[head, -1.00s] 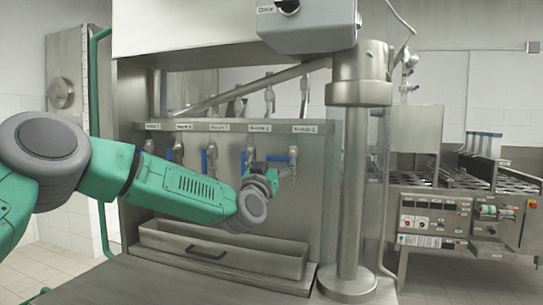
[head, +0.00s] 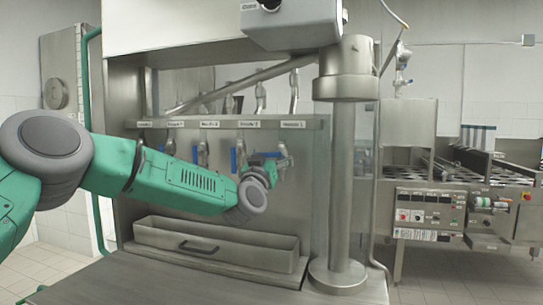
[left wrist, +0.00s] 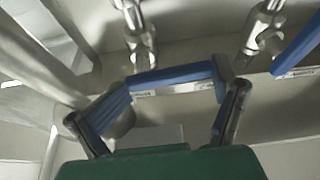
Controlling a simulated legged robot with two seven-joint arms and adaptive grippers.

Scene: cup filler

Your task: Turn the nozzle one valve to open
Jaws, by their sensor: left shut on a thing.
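A row of nozzles with blue valve handles hangs under a labelled steel rail. The rightmost valve (head: 283,151) in the head view is at my left gripper (head: 272,165), whose fingers are small and partly hidden there. In the left wrist view, a blue valve handle (left wrist: 172,77) lies crosswise between the two fingers of my left gripper (left wrist: 163,98), which is shut on it. A second blue handle (left wrist: 299,44) stands apart at the right edge. The label under the rightmost nozzle is too blurred to read surely. My right gripper is not in view.
A steel drip tray (head: 215,246) with a dark handle lies below the nozzles. A thick steel column (head: 341,190) stands close right of the gripper. A grey control box (head: 292,25) hangs above. A filling machine (head: 430,215) stands at the right.

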